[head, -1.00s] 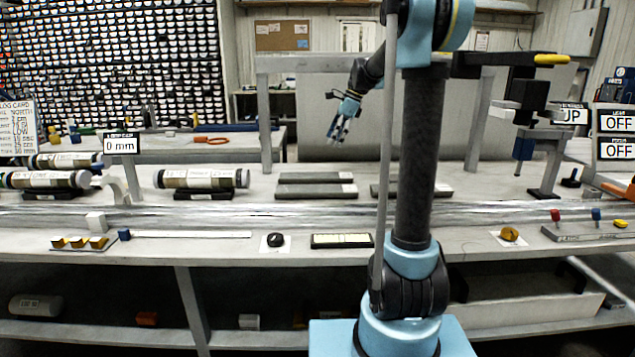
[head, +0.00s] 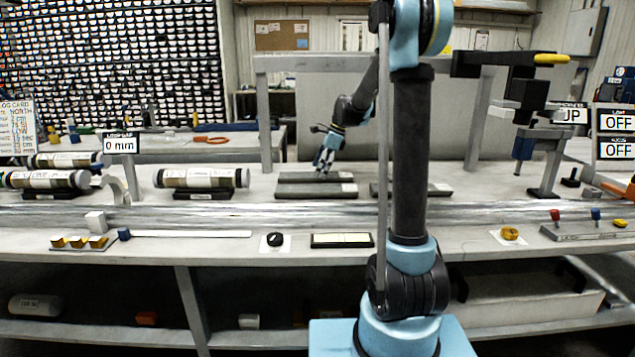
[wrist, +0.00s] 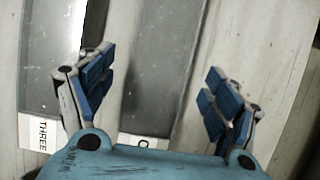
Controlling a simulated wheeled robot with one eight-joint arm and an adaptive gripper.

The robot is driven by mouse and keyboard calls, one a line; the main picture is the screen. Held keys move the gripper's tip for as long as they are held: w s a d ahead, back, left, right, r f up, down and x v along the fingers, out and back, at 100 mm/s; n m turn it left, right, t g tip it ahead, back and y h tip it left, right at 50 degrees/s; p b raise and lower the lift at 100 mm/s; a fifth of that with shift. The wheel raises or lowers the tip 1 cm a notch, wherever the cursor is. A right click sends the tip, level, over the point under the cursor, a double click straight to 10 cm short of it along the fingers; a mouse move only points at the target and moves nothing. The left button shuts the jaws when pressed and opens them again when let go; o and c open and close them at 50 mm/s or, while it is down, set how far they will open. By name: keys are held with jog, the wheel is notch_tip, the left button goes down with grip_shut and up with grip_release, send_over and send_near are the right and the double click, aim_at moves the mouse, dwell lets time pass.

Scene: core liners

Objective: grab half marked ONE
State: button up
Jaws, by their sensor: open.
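Two long dark grey halves lie on the bench in the head view, a far one (head: 315,178) and a near one (head: 315,191), each with a white label at its right end. My gripper (head: 325,165) is open just above the far one. In the wrist view my spread fingers (wrist: 158,85) stand either side of a grey half (wrist: 160,65). Its white label is mostly hidden by my gripper body; only an "O" shows. Left of it lies the half marked THREE (wrist: 45,60), partly behind my left finger. No contact shows.
Further grey halves (head: 440,190) lie to the right, partly behind my arm. A core tube (head: 201,178) rests on a black stand to the left. A grey frame (head: 264,110) stands behind the halves. A clear film-like strip (head: 300,212) runs along the bench in front.

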jog(key=shift+x, duration=0.8)
jog(key=c, duration=1.8)
jog(key=shift+o, duration=0.2)
jog(key=shift+r, duration=0.1)
